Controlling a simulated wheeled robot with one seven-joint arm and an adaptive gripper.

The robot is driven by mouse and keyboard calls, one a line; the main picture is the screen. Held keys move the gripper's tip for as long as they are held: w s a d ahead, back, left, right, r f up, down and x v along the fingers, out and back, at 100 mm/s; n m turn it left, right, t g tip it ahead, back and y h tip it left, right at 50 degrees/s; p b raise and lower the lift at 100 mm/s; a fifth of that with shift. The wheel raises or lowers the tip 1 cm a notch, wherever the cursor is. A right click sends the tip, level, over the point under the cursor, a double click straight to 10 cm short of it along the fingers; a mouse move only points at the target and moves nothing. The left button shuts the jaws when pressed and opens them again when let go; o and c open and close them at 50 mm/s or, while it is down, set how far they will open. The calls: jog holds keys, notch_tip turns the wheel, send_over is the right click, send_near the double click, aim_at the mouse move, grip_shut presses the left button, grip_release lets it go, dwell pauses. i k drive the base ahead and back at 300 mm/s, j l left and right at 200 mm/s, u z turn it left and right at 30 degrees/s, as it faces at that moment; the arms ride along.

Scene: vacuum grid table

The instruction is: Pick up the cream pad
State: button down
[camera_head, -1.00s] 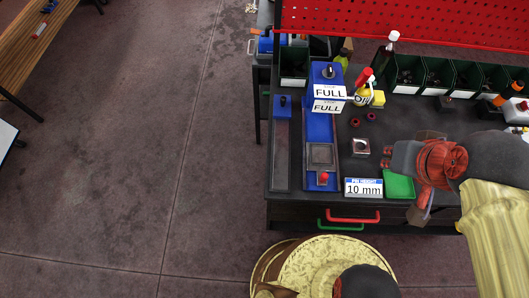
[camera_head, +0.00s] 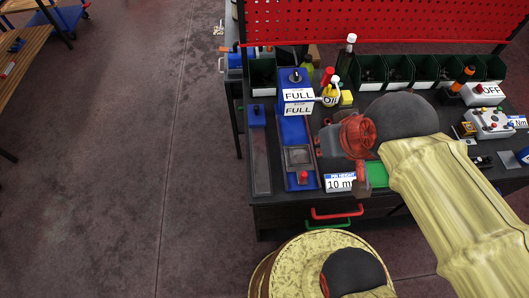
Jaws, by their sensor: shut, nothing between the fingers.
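My gripper (camera_head: 321,142) is over the middle of the dark table, just right of the blue fixture (camera_head: 292,128), with its red wrist joint behind it. It is shut and holds nothing. I cannot make out a cream pad for certain. A small square grey plate (camera_head: 299,158) lies on the lower part of the blue fixture, above a red knob (camera_head: 303,177). The table area under my gripper and forearm is hidden, so a pad there would not show.
A "10 mm" sign (camera_head: 340,183) and a green tray (camera_head: 377,175) stand at the front edge. Dark green bins (camera_head: 423,70) line the back under a red pegboard (camera_head: 380,22). A yellow oil can (camera_head: 330,96) stands behind my gripper. A control box (camera_head: 489,122) is at the right.

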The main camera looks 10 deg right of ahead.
aim_at(346, 98)
jog(key=l+u, duration=0.1)
jog(key=l, duration=0.75)
jog(key=k+l+u, duration=0.1)
jog(key=l, duration=0.75)
